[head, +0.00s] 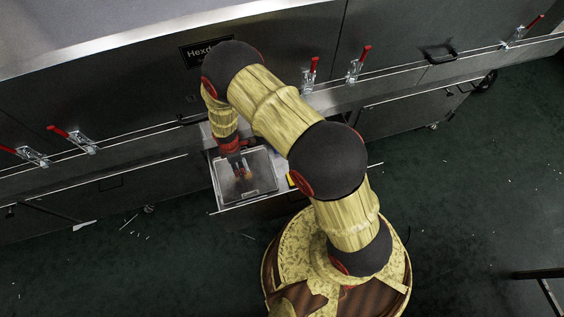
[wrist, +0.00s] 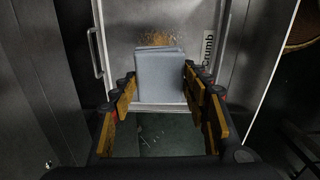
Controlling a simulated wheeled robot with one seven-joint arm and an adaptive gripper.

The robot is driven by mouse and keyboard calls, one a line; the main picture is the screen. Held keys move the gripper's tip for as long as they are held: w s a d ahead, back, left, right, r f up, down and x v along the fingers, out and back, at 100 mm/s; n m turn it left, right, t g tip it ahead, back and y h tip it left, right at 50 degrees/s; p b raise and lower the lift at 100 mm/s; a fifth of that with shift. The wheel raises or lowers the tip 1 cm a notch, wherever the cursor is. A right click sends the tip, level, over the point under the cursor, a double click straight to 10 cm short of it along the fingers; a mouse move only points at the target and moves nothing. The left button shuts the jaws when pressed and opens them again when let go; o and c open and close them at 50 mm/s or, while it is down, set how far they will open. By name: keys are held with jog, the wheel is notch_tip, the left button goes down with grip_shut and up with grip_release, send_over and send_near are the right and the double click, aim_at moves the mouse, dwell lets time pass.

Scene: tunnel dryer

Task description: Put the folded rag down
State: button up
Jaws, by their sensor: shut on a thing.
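The folded rag (wrist: 158,75) is a grey-blue, layered square in the wrist view. It stands between the two fingers of my gripper (wrist: 160,88), which is shut on it. Behind or below it is a pale metal crumb tray (wrist: 120,35) with brown crumbs (wrist: 158,38) on its floor and a label (wrist: 208,47) reading "Crumb" on the right. I cannot tell whether the rag touches the tray. In the head view my gripper (head: 241,168) points down over the tray (head: 262,184); the rag is not clearly visible there.
The dark dryer body (head: 120,85) runs along the back, with several red-handled clamps (head: 354,65) on its ledge. The tray sticks out from the dryer's front beside my base. The dark green floor (head: 460,180) is mostly open, with white scraps; a dark frame (head: 545,282) stands at lower right.

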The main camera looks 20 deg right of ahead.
jog(key=s+d+r+n, duration=0.2)
jog(key=s+d, duration=0.5)
jog(key=d, duration=0.3)
jog(key=s+d+r+n, duration=0.2)
jog(key=s+d, duration=0.6)
jog(key=d, duration=0.2)
jog(key=w+f+b, duration=0.1)
jog(key=w+f, duration=0.2)
jog(key=w, duration=0.1)
jog(key=w+d+f+b, duration=0.1)
jog(key=w+f, duration=0.2)
jog(key=w, duration=0.1)
jog(key=w+f+b, duration=0.2)
jog(key=w+f, duration=0.1)
jog(key=w, duration=0.2)
jog(key=shift+d, duration=0.4)
jog(key=shift+w+f, duration=0.15)
jog(key=shift+f, duration=0.05)
jog(key=shift+w+f+b, duration=0.2)
jog(key=shift+f+b, duration=0.95)
jog(key=shift+f, duration=0.6)
